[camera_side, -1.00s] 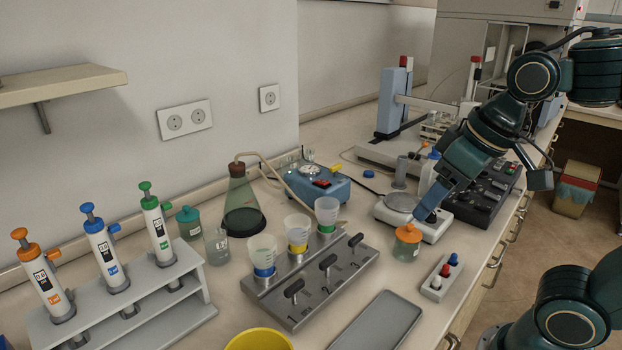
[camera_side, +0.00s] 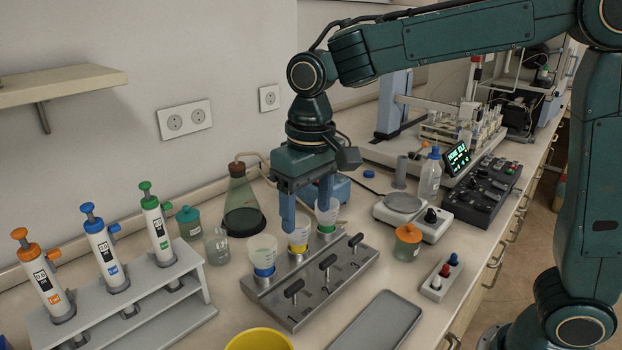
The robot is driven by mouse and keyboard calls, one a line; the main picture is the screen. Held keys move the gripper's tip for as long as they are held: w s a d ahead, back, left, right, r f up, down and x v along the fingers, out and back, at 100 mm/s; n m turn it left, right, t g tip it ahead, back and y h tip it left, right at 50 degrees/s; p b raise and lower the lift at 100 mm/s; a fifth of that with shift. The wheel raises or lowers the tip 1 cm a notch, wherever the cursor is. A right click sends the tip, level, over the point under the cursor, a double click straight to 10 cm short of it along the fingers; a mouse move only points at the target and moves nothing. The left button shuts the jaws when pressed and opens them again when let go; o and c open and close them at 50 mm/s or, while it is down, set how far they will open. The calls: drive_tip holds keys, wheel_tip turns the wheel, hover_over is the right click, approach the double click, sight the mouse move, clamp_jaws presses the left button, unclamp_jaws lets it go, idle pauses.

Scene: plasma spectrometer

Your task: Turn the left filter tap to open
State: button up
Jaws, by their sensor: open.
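A grey metal filter manifold (camera_side: 335,292) stands on the bench with three clear funnels and three black-handled taps. The left tap (camera_side: 294,288) is nearest the camera, below the blue-banded funnel (camera_side: 263,255). The middle tap (camera_side: 327,262) is below the yellow-banded funnel (camera_side: 298,236), and the right tap (camera_side: 356,241) is below the green-banded funnel (camera_side: 327,216). All three handles look similarly angled. My gripper (camera_side: 306,221) points down with its blue fingers spread and nothing held. In the picture its fingers overlap the middle and right funnels, up and right of the left tap.
A grey tray (camera_side: 378,322) and a yellow bowl (camera_side: 258,340) lie in front. A pipette rack (camera_side: 140,305) with several pipettes stands at left.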

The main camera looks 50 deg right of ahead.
sight(294, 285)
drive_tip(key=shift+w+a+f+g, duration=0.3)
drive_tip(key=shift+w+a+f, duration=0.5)
drive_tip(key=shift+a, duration=0.2)
drive_tip(key=shift+f, duration=0.15)
wheel_tip(294, 285, down, 14)
drive_tip(key=shift+r, duration=0.25)
drive_tip(key=c, duration=1)
